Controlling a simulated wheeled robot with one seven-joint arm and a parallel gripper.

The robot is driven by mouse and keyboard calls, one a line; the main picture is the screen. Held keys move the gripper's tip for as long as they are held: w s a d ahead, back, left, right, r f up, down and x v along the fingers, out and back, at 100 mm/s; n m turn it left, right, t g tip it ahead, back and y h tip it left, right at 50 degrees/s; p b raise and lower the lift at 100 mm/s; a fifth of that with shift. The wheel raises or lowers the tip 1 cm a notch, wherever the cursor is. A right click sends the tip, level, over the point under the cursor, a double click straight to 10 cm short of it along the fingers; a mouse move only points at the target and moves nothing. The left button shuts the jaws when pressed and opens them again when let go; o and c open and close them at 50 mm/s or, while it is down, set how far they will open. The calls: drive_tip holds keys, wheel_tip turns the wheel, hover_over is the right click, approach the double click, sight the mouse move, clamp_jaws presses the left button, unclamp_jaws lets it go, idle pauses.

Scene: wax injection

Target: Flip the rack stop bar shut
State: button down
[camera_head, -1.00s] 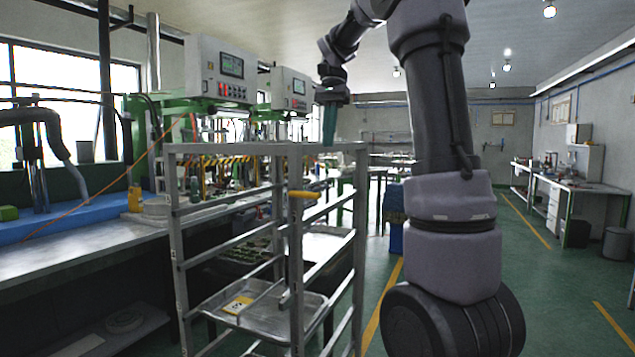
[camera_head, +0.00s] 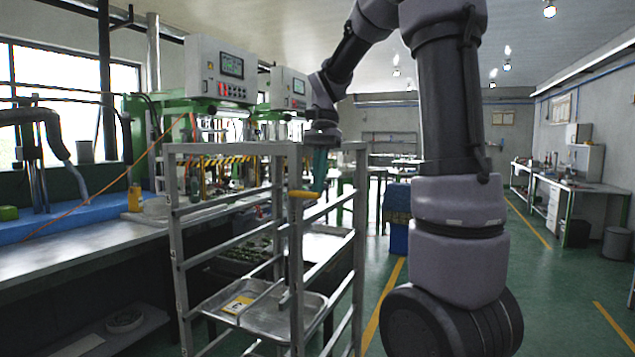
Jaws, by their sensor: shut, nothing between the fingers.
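The metal rack (camera_head: 176,250) stands upright in the middle left, with several side rails. The stop bar (camera_head: 296,245) is a grey upright bar in the rack's front opening, with a yellow handle (camera_head: 303,195) at its top. My gripper (camera_head: 319,188) is shut and empty. It points down with its teal fingers just right of the yellow handle. I cannot tell whether the fingertips touch the handle.
A metal tray (camera_head: 310,304) with a yellow card (camera_head: 238,305) lies on a lower rack level. A workbench (camera_head: 60,262) is at the left, with grey-panelled machines (camera_head: 220,70) behind. Open green floor lies right of my arm.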

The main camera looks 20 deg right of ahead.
drive_tip(key=shift+s+a, duration=0.15)
drive_tip(key=shift+s, duration=0.05)
drive_tip(key=shift+s+a+m, duration=0.2)
drive_tip(key=shift+s+m, duration=0.2)
drive_tip(key=shift+m, duration=0.4)
drive_tip(key=shift+s+a+m+t+y, duration=0.35)
drive_tip(key=shift+s+m, duration=0.2)
drive_tip(key=shift+m, duration=0.65)
drive_tip(key=s+a+m+t, duration=0.1)
drive_tip(key=a+m+t, duration=0.1)
drive_tip(key=a+m, duration=0.5)
drive_tip(key=shift+s+m, duration=0.4)
drive_tip(key=shift+m, duration=1.8)
drive_tip(key=shift+a+t, duration=0.2)
drive_tip(key=shift+t, duration=0.05)
drive_tip(key=shift+d, duration=0.1)
